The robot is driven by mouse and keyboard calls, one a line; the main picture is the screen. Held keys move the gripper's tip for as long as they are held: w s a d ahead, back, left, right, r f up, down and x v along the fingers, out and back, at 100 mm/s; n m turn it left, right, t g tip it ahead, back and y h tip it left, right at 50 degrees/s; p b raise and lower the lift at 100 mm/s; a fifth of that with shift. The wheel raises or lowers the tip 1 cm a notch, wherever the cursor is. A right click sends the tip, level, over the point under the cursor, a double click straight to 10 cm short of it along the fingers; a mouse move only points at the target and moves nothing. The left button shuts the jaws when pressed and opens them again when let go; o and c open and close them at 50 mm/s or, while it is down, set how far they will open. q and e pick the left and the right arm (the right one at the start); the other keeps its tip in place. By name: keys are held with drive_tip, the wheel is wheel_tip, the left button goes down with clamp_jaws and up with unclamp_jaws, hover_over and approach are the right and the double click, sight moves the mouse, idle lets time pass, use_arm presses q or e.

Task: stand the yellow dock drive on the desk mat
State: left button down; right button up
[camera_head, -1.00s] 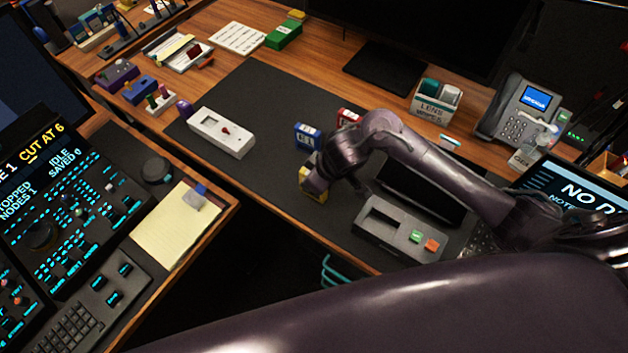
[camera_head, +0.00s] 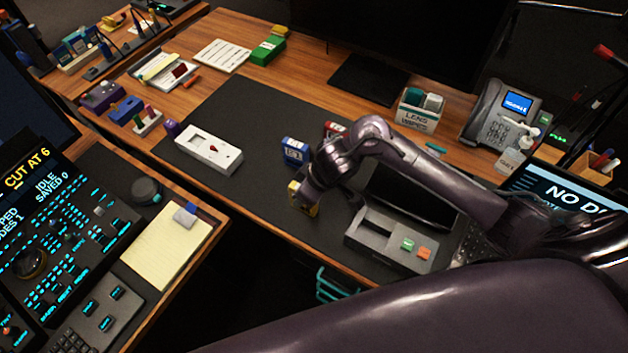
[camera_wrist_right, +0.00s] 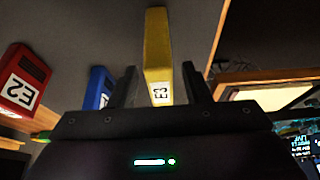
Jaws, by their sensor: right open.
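The yellow dock drive (camera_head: 304,199) stands on the dark desk mat (camera_head: 262,215) near its front edge. My right gripper (camera_head: 308,187) is down at it. In the right wrist view, the yellow drive (camera_wrist_right: 158,60) lies between the two open fingers (camera_wrist_right: 165,88), with its label facing the camera. The wrist hides part of the drive in the head view. My left gripper is not in view.
A blue drive (camera_head: 295,151) and a red drive (camera_head: 334,130) stand behind the yellow one. A grey dock (camera_head: 365,243) with an empty-looking slot is to the right. A white device (camera_head: 209,148) lies left. Bare mat lies between it and the drives.

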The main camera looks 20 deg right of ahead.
drive_tip(key=p+v, duration=0.2)
drive_tip(key=v, duration=0.8)
drive_tip(key=shift+s+r, duration=0.15)
